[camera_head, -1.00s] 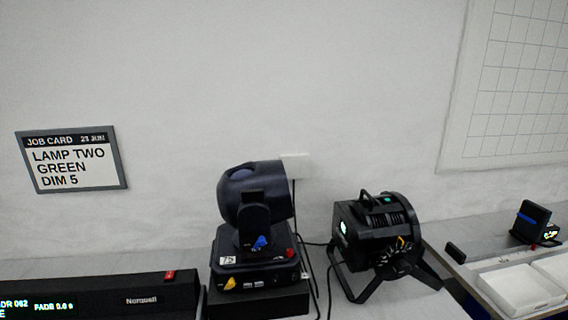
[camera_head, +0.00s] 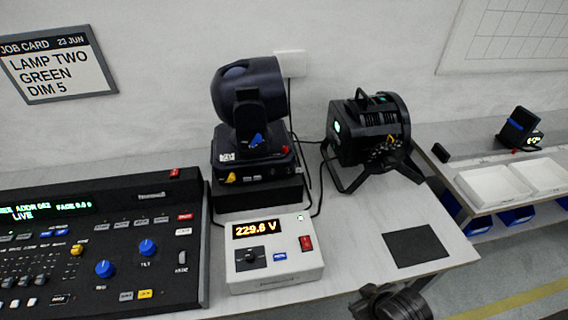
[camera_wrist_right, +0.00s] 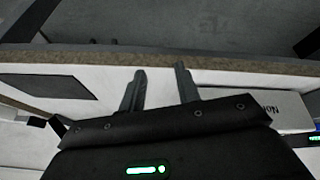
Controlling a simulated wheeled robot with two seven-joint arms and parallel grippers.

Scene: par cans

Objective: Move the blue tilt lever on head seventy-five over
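The dark moving-head lamp (camera_head: 244,95) stands on a black box at the back of the bench in the head view. A small white label (camera_head: 227,157) on its base seems to read 75. The small blue tilt lever (camera_head: 256,140) sits low on its yoke, pointing up and to the right. My right gripper (camera_head: 390,302) shows as a dark shape at the bottom of the head view, well in front of the lamp and apart from it. In the right wrist view its two fingers (camera_wrist_right: 159,82) are apart with nothing between them. My left gripper is not in view.
A lighting console (camera_head: 100,240) fills the left. A white meter box (camera_head: 273,258) reading 229.6 V stands before the lamp. A black par can (camera_head: 368,130) is to its right, with cables between. A dark mat (camera_head: 415,247) lies at the right; bench around it is clear.

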